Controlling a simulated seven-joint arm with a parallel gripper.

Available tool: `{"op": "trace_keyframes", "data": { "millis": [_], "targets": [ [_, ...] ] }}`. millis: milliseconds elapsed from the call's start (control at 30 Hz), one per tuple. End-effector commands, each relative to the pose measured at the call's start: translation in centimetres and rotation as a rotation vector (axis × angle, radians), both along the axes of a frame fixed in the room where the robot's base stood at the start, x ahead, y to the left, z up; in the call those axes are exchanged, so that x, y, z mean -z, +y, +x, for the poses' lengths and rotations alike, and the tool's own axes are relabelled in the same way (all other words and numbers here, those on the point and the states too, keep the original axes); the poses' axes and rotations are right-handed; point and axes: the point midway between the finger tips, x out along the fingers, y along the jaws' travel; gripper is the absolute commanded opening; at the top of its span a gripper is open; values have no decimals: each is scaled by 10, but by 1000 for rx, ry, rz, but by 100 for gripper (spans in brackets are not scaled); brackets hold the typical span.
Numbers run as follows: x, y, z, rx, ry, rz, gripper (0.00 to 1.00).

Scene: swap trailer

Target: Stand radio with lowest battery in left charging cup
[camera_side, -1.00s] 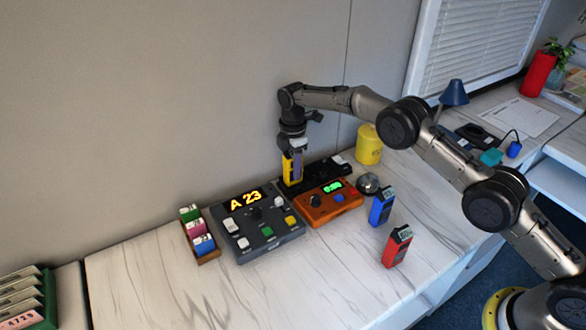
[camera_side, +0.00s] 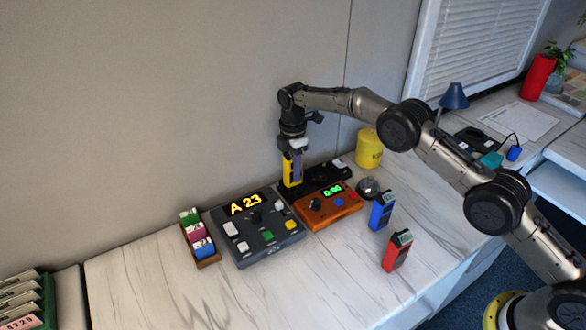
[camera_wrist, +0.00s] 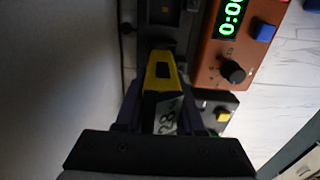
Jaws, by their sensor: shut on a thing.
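A yellow radio (camera_side: 291,172) is held upright in my gripper (camera_side: 293,160), which is shut on it. In the wrist view the yellow radio (camera_wrist: 160,95) shows a display that seems to read 28. It is at the left end of the black charging base (camera_side: 318,182); I cannot tell whether its foot is seated in the left cup. The base also shows in the wrist view (camera_wrist: 163,14). A blue radio (camera_side: 381,211) and a red radio (camera_side: 396,250) stand on the table to the right. Their displays are too small to read.
An orange timer box (camera_side: 328,212) stands in front of the base. A grey console (camera_side: 268,248) reading A 23 is to its left, beside a wooden tray (camera_side: 209,262) of coloured blocks. A silver bell (camera_side: 368,184) and yellow canister (camera_side: 369,150) are to the right. The front table is clear.

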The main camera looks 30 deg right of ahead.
Motion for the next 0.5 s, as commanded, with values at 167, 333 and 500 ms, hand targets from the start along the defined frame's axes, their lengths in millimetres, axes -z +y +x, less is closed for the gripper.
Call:
{"op": "trace_keyframes", "data": {
  "millis": [167, 333, 500],
  "targets": [
    [-1, 0, 0, 0, -2, 0, 0],
    [1, 0, 1, 0, -2, 0, 0],
    [4, 0, 1, 0, -3, 1, 0]
  ]
}}
